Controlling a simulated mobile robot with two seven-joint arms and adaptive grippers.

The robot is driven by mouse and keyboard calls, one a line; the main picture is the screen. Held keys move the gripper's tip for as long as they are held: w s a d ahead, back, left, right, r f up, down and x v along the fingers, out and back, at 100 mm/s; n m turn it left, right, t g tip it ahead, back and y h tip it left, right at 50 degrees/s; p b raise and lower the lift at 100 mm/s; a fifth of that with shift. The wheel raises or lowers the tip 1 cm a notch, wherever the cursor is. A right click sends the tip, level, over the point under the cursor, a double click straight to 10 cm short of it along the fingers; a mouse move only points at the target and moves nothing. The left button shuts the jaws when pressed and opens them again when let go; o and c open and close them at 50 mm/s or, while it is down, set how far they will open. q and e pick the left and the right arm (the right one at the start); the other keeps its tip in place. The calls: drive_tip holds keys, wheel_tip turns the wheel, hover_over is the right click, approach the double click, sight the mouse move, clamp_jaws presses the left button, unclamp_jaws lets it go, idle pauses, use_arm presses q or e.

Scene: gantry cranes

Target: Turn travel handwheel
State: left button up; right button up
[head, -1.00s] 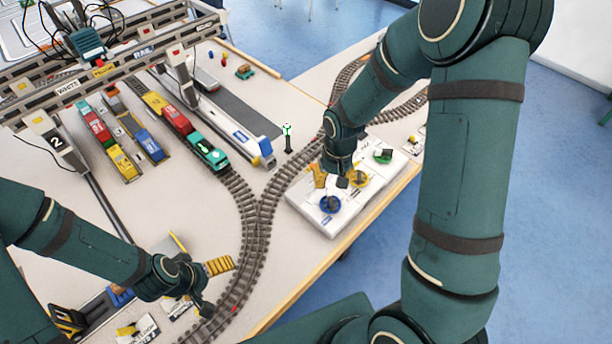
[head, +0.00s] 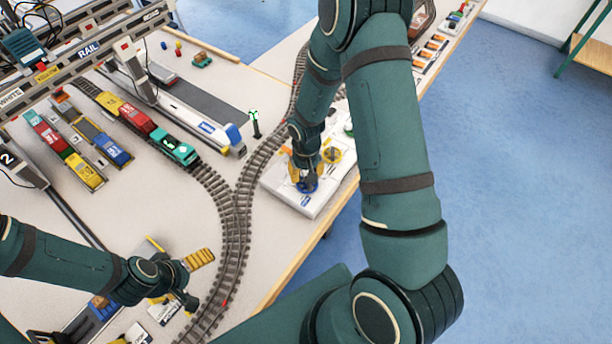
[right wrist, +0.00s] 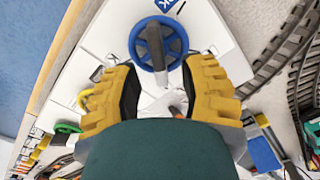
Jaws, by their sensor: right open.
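A white control panel (head: 283,193) on the table bears a blue handwheel (head: 309,186), a yellow handwheel (head: 332,155) and a green handwheel (head: 348,130). I cannot read which one is the travel wheel. My right gripper (head: 303,181) is at the blue wheel and partly hides it. In the right wrist view the yellow fingers (right wrist: 167,72) are open, with the blue wheel (right wrist: 140,48) just ahead of the gap between their tips; contact is not clear.
Curved rail track (head: 236,225) runs left of the panel. A green locomotive (head: 173,147) with wagons stands on the track. A small signal post (head: 255,124) stands near the panel's far left. The table's edge (head: 318,235) is close on the right.

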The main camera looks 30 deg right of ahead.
use_arm(q)
drive_tip(key=shift+f, duration=0.1)
use_arm(e)
drive_tip(key=shift+f, duration=0.85)
drive_tip(key=shift+o, duration=0.2)
clamp_jaws()
